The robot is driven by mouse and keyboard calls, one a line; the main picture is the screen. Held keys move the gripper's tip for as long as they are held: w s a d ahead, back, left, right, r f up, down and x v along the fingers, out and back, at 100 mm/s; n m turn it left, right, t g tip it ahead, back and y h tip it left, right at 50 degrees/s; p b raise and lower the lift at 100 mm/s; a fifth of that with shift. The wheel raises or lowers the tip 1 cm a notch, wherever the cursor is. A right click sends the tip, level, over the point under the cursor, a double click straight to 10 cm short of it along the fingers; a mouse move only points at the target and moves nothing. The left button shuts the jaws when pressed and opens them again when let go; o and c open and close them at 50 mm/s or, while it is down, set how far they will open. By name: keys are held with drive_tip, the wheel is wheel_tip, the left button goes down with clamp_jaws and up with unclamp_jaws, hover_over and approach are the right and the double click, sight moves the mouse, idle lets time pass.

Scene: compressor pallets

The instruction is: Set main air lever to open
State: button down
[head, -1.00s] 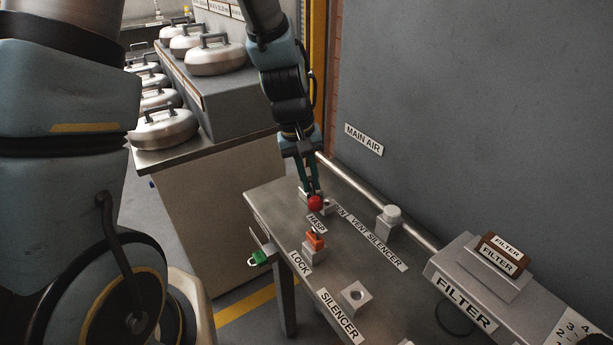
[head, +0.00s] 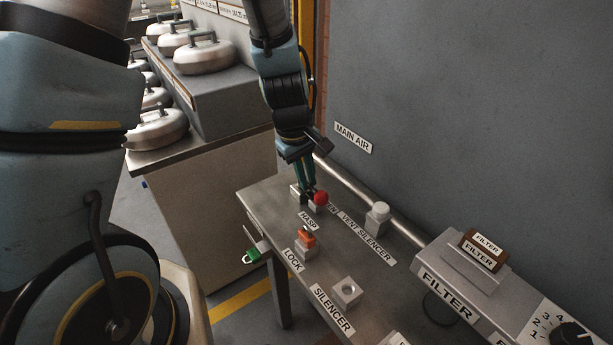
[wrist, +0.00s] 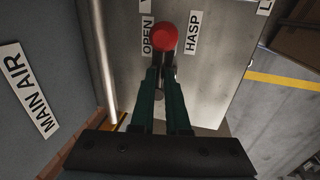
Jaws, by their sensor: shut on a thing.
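The main air lever has a red ball knob (head: 320,198), which also shows in the wrist view (wrist: 164,37). It stands at the far left end of the grey bench. My gripper (head: 308,192) reaches down to it from above. In the wrist view the two green fingers of my gripper (wrist: 162,85) are closed on the lever just below the knob. A label reading OPEN (wrist: 146,36) lies beside the knob. The lever's base is partly hidden by the fingers.
The HASP label (head: 308,221) and an orange piece on a block (head: 306,238) are in front of the lever. A white-capped fitting (head: 378,214) and a pipe (head: 345,185) run along the wall side. A MAIN AIR sign (head: 353,138) is on the wall. A green padlock (head: 251,257) hangs at the bench edge.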

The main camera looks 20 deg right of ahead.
drive_tip(key=shift+w, duration=0.1)
drive_tip(key=c, duration=0.9)
unclamp_jaws()
drive_tip(key=r, duration=0.3)
drive_tip(key=a+r, duration=0.1)
drive_tip(key=r, duration=0.3)
drive_tip(key=a+r, duration=0.1)
drive_tip(key=r, duration=0.2)
drive_tip(key=shift+s+r, duration=0.25)
drive_tip(key=shift+r, duration=0.1)
drive_tip(key=w+a+m, duration=0.1)
drive_tip(key=a, duration=0.8)
drive_tip(key=w+a+m+y, duration=0.1)
drive_tip(key=a, duration=0.8)
drive_tip(key=w+a+m+t+y, duration=0.1)
drive_tip(key=w+a, duration=0.1)
drive_tip(key=a, duration=0.7)
drive_tip(key=shift+a+r, duration=0.15)
drive_tip(key=shift+r, duration=0.05)
